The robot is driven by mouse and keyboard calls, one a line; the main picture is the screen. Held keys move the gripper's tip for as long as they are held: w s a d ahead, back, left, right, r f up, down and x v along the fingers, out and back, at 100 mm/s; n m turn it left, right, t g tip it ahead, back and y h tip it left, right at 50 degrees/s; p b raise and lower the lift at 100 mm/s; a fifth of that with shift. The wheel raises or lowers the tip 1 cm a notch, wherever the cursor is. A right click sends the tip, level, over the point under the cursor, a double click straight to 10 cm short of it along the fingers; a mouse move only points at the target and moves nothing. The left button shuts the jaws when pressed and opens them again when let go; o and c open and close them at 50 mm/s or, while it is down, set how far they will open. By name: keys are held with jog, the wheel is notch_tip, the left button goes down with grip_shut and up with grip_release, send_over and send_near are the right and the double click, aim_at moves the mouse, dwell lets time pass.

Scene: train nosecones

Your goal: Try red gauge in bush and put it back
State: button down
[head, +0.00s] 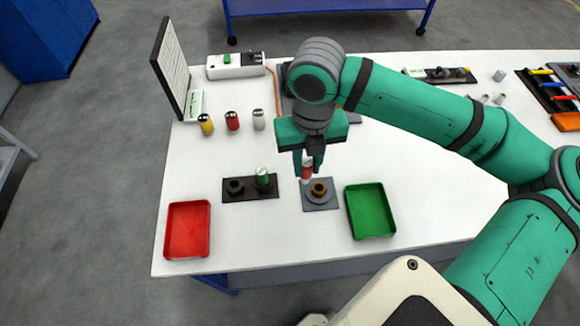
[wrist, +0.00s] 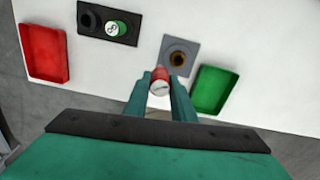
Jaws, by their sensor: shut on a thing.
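My gripper (head: 307,170) is shut on the red gauge (head: 307,169), a red cylinder with a pale end, and holds it above the table. In the wrist view the red gauge (wrist: 160,82) sits between the two fingers of my gripper (wrist: 160,90). The bush (head: 319,189) is a brass-coloured ring on a grey square plate, just right of and below the gauge in the head view. In the wrist view the bush (wrist: 177,59) lies just beyond the gauge and its hole is empty. I cannot tell how high the gauge is.
A dark two-hole holder (head: 250,195) has a green gauge (head: 263,177) in its right hole; its left hole is empty. A red tray (head: 187,255) and a green tray (head: 389,234) flank the area. Yellow, red and grey cylinders (head: 232,121) stand behind.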

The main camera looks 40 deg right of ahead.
jog(key=s+d+f+n, duration=0.1)
jog(key=d+f+n, duration=0.1)
jog(key=d+f, duration=0.2)
jog(key=shift+s+f+n, duration=0.3)
jog(key=shift+f, duration=0.95)
jog(key=shift+f, duration=1.3)
dwell(5.0)
